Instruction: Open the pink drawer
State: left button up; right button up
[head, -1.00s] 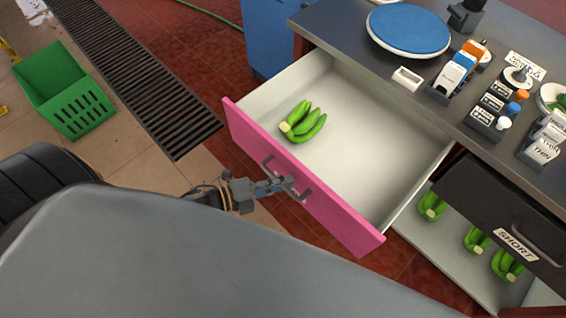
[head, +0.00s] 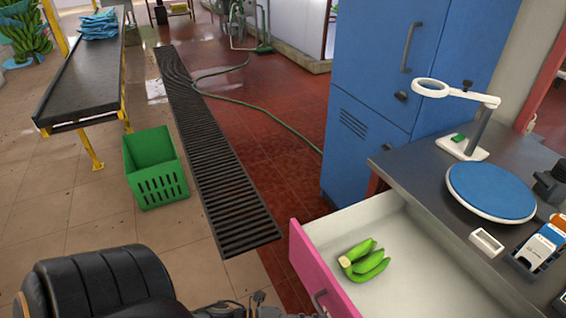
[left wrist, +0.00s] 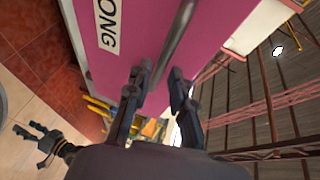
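The pink drawer (head: 318,276) is pulled well out from the dark-topped counter in the head view. Its inside is pale, and a bunch of green bananas (head: 364,260) lies in it. In the left wrist view the pink front (left wrist: 225,30) fills the upper middle and bears a white label ending in "ONG". The drawer's grey bar handle (left wrist: 178,40) runs between the fingers of my left gripper (left wrist: 161,74). These fingers are apart, one on each side of the bar; contact is unclear. My right gripper (left wrist: 38,138) shows at the left wrist view's left, its fingers spread and empty.
A blue cabinet (head: 378,100) stands behind the counter (head: 440,190), which bears a blue round plate (head: 490,190) and a magnifier lamp (head: 470,115). A green crate (head: 155,168) and a floor grate (head: 215,150) lie left.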

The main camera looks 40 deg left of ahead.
pick_arm(q)
jog(key=v, duration=0.8)
